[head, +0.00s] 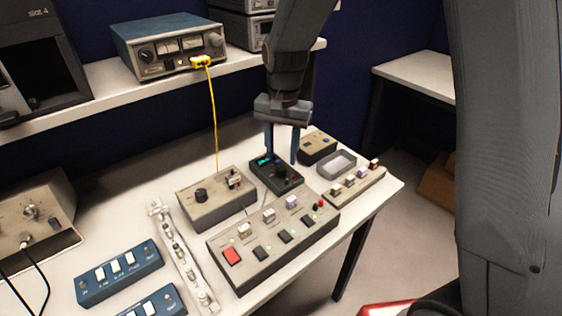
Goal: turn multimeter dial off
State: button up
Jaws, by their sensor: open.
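The multimeter (284,183) is a small dark device lying on the table, with a lit teal display at its far left end and a round dark dial on its face. Its dial setting is too small to read. My gripper (281,158) points down from above with its two blue fingers apart. The left fingertip is by the display end and the right one is over the far right side. I cannot tell whether either finger touches the multimeter. Nothing shows between the fingers.
A grey box with a knob (217,198) stands left of the multimeter, and a button panel (273,240) in front. A tan box (317,148), a grey tray (337,164) and a switch strip (354,186) sit to the right. A yellow cable (214,115) hangs from the shelf.

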aim_at(281, 168)
jog(key=shift+f+p, duration=0.4)
jog(key=shift+f, duration=1.75)
grip_shut()
